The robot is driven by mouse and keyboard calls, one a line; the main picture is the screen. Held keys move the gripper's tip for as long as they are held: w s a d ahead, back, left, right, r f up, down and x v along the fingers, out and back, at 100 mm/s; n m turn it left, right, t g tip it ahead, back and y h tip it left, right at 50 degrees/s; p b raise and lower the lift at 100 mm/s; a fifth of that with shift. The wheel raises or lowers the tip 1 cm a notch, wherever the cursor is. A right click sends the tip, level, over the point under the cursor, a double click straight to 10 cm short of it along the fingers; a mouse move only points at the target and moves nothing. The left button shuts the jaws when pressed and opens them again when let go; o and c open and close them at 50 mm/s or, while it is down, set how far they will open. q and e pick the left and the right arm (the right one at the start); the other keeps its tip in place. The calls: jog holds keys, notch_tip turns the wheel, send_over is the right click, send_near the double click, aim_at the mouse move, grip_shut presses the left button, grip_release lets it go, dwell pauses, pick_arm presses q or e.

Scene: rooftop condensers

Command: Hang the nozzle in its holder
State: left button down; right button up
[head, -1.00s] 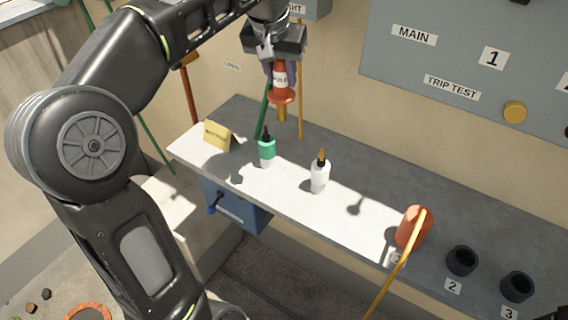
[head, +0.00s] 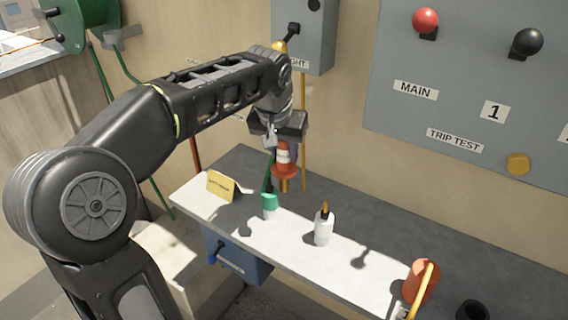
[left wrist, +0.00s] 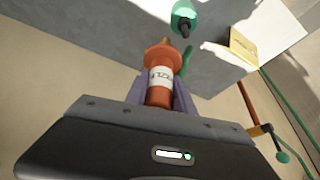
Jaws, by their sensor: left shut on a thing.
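The nozzle (head: 284,158) is orange with a white lettered band, a flange and a brass-coloured tip. My left gripper (head: 283,142) is shut on it and holds it tip down, above the back of the bench near the green bottle. In the left wrist view the nozzle (left wrist: 160,78) sits between the two fingers, its label partly readable. A grey bracket (head: 122,38) is on the wall beside the green reel (head: 78,22); I cannot tell whether it is the holder. My right gripper is out of view.
The bench (head: 320,262) carries a green bottle (head: 270,204), a white bottle (head: 323,230), a yellow card (head: 221,186), an orange cup (head: 421,282) and a dark cup (head: 472,311). A grey box (head: 303,35) and a switch panel (head: 465,85) are on the wall.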

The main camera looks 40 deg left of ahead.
aim_at(284, 162)
pick_arm(q)
jog(key=shift+f, duration=1.8)
jog(key=shift+f, duration=0.2)
jog(key=c, duration=1.1)
grip_release()
jog(key=shift+r, duration=0.15)
jog(key=shift+r, duration=0.2)
jog(key=v, duration=1.2)
jog(key=shift+f, duration=0.1)
